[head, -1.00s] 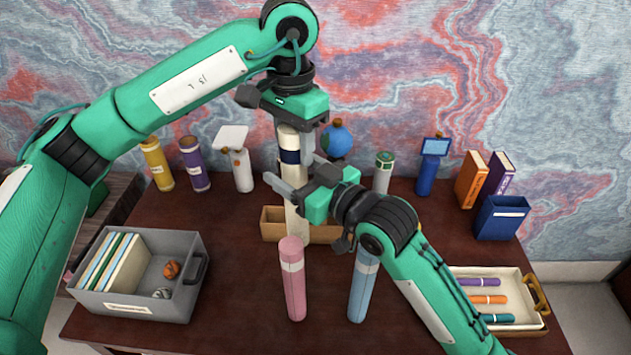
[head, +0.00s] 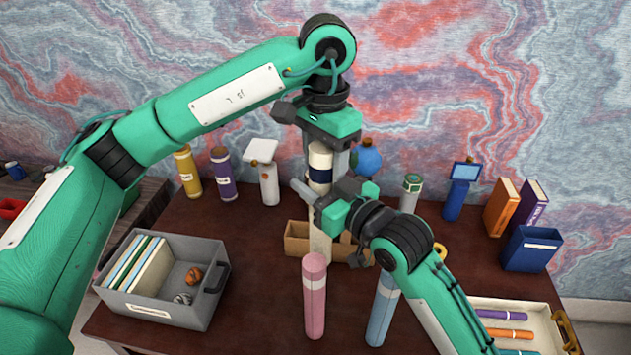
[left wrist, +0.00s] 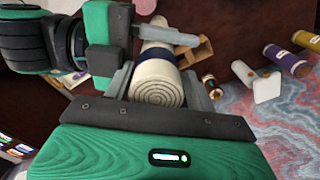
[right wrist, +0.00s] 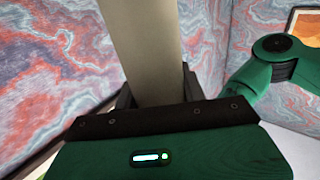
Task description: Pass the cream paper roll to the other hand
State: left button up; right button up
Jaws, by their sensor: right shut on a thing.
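The cream paper roll (head: 321,243) stands upright in the air at the middle of the desk, with a dark blue band near its top. My right gripper (head: 322,200) is shut on its middle; the right wrist view shows the roll (right wrist: 148,50) rising between the fingers. My left gripper (head: 322,150) points down from above, its fingers on either side of the roll's top end. In the left wrist view the spiral end of the roll (left wrist: 158,93) sits between the left fingers (left wrist: 157,82), which look open with narrow gaps. The roll's lower end is partly hidden.
A pink roll (head: 314,295) and a light blue roll (head: 382,312) stand in front. A wooden box (head: 296,240) is behind the cream roll. A grey bin (head: 170,312) is left, a tray (head: 540,330) right. Bottles and books line the back.

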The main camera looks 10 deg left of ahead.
pick_arm(q)
jog(key=shift+s+d+f, duration=0.1)
jog(key=shift+s+d, duration=0.15)
dwell(0.3)
jog(key=r, duration=1.2)
jog(key=shift+w+a, duration=0.15)
jog(key=shift+w, duration=0.05)
